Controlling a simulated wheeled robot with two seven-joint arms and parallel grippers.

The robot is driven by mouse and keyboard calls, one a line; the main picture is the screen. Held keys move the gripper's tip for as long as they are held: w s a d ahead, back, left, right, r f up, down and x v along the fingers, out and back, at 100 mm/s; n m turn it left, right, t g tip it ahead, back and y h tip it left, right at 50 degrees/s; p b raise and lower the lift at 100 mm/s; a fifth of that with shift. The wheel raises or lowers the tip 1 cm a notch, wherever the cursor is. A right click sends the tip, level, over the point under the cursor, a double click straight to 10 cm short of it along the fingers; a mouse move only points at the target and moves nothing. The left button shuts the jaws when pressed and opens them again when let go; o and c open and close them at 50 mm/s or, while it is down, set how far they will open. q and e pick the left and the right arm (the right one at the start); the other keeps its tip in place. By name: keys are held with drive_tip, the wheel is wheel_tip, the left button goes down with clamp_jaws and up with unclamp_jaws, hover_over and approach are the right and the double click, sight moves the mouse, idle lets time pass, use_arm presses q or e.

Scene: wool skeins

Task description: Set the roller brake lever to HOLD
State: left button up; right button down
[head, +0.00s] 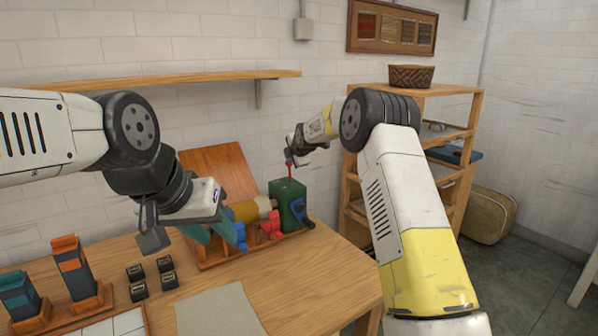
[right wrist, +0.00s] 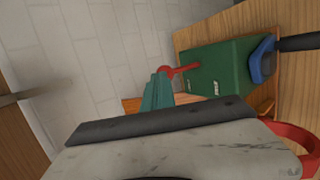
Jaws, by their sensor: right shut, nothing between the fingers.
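The green brake box (head: 287,203) stands at the right end of the wooden machine on the table. Its red lever (head: 290,173) rises from the top; in the right wrist view the lever (right wrist: 184,69) ends in a round knob. Small white marks on the box (right wrist: 225,62) are too small to read. My right gripper (head: 290,156) is shut and empty at the knob; its teal fingertips (right wrist: 160,80) are right beside the knob, and I cannot tell if they touch. My left gripper (head: 210,233) hangs in front of the machine, its teal fingers apart.
A blue crank (head: 297,207) is on the box's front. A yellow roller (head: 248,209) and red and blue parts lie left of it. Orange (head: 72,265) and teal skein blocks and small dark blocks stand at the left. A wooden shelf unit (head: 455,130) stands behind right.

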drive_tip(key=shift+w+a, duration=0.25)
drive_tip(key=shift+w, duration=0.1)
drive_tip(key=shift+r, duration=0.1)
drive_tip(key=shift+r, duration=0.7)
drive_tip(key=s+r, duration=0.7)
drive_tip(key=r, duration=0.5)
drive_tip(key=shift+d, duration=0.4)
drive_tip(key=shift+r, duration=0.1)
